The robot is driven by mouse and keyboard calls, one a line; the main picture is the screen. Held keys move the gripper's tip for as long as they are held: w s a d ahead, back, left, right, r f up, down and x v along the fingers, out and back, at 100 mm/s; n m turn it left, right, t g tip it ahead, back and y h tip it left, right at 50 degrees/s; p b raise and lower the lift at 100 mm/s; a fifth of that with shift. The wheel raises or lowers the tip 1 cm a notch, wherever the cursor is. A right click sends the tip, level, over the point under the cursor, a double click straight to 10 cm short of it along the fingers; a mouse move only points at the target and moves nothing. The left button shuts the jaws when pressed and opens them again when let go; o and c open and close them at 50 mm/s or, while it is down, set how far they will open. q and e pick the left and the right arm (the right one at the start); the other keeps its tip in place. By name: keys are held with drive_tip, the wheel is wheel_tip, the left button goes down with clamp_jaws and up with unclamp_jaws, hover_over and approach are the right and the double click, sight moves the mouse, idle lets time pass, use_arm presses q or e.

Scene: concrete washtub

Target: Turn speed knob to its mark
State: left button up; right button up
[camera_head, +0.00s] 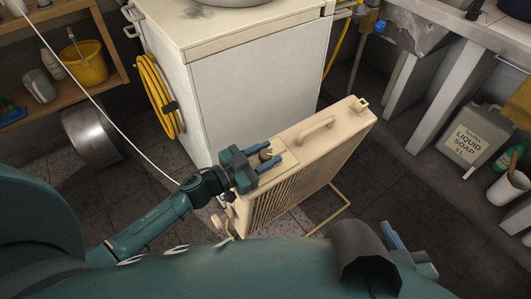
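A beige box-shaped appliance (338,138) with a slatted front and a top handle stands on the floor in the middle. A small dark knob (265,154) is on its top panel, near the left end. My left gripper (275,152) is at this knob, its two blue fingers apart, one on each side of it. I cannot tell whether they touch the knob. The knob's mark is too small to make out. My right gripper (398,238) is low at the right, partly hidden by my own arm; its opening does not show.
A white washing machine (255,95) stands behind the appliance, with a yellow hose (160,95) on its left side. A white cord (120,130) runs down to the appliance area. A soap jug (470,138) is at right. Dark floor is free right of the appliance.

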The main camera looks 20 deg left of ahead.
use_arm(q)
drive_tip(key=shift+o, duration=1.4)
drive_tip(key=p+v, duration=0.1)
drive_tip(key=v, duration=1.2)
drive_tip(key=shift+p, duration=0.4)
use_arm(e)
drive_tip(key=shift+s+d+r+m, duration=0.1)
drive_tip(key=shift+d+r+m, duration=0.1)
drive_tip(key=shift+r, duration=0.3)
drive_tip(key=shift+s+d+r+m, duration=0.1)
drive_tip(key=shift+d+r+m, duration=0.1)
drive_tip(key=shift+r, duration=0.25)
use_arm(q)
drive_tip(key=shift+s+a, duration=0.1)
drive_tip(key=shift+s, duration=0.05)
use_arm(e)
drive_tip(key=shift+s+a+f, duration=0.1)
drive_tip(key=shift+s+a, duration=0.1)
drive_tip(key=shift+s, duration=0.05)
